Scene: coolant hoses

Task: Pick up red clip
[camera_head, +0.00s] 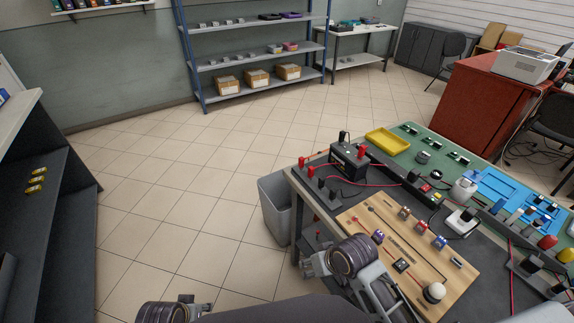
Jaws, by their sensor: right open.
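Small red clips stand on the dark workbench: one (301,161) at its back left edge, and another red piece (362,151) on the black battery-like box (349,162). I cannot tell which is the red clip of the task. My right gripper (313,264) is open over the bench's near left edge, in front of the wooden board and apart from the red clips; its fingertips are small and partly hidden by its own arm. My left gripper (197,305) is low at the bottom edge, left of the bench over the floor; its jaws cannot be made out.
Black clips (321,183) stand along the bench's left edge. A wooden board (400,250) holds small parts. A yellow tray (387,141) and a blue tray (505,187) lie farther back. A grey bin (273,208) stands beside the bench. The floor to the left is clear.

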